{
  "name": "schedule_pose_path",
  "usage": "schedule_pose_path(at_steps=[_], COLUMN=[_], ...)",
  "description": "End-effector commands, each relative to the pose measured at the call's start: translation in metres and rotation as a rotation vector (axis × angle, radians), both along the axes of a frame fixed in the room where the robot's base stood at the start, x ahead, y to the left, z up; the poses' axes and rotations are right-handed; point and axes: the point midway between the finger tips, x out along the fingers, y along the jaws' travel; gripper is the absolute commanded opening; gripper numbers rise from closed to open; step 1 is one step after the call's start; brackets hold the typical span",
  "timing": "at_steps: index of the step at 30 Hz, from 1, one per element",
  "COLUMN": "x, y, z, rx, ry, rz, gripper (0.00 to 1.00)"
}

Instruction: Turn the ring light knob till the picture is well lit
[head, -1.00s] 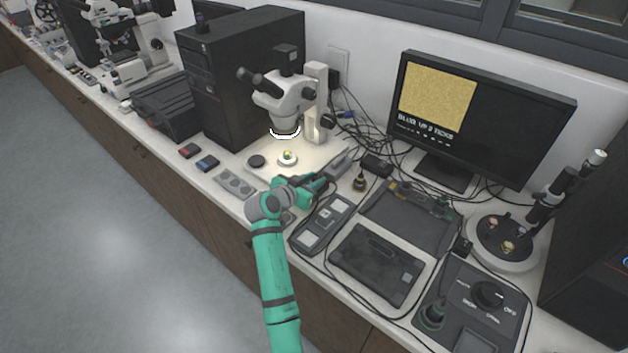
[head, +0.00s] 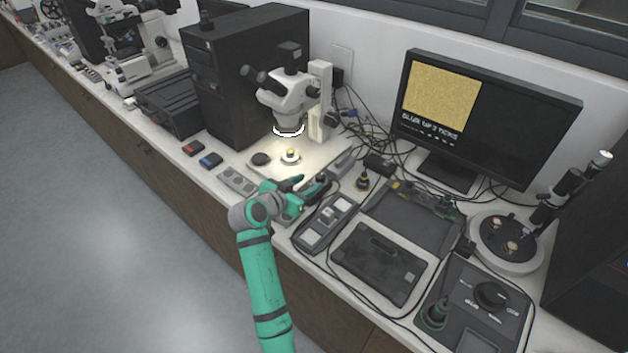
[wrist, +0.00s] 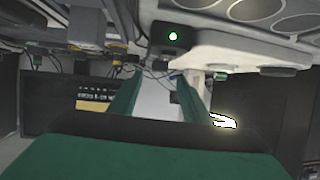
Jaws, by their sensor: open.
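The stereo microscope (head: 288,95) stands by the wall with its ring light (head: 288,130) glowing white above a small sample (head: 291,156). The monitor (head: 525,125) shows an evenly lit, grainy yellow picture (head: 441,92) with white text under it. My gripper (head: 318,183) is open and empty, low over the bench right of the microscope stage. A narrow grey box (head: 344,160) lies just beyond it. In the wrist view a dark box with a lit green lamp (wrist: 173,37) is near my fingers (wrist: 157,75). I cannot make out the ring light knob.
A grey device with light panels (head: 325,222), a black case (head: 379,264) and a control box with a large dial (head: 490,295) crowd the bench at right. Loose cables (head: 375,140) run behind. A black computer tower (head: 240,75) stands left of the microscope.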

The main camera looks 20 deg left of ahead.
Motion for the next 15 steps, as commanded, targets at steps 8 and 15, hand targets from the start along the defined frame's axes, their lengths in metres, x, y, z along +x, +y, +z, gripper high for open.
schedule_pose_path(at_steps=[8, 15], x=[-0.035, -0.041], y=[0.009, 0.009], z=[0.014, 0.017], rx=[-0.001, 0.000], ry=[0.000, 0.001], rz=[0.001, -0.001], gripper=[0.44, 0.44])
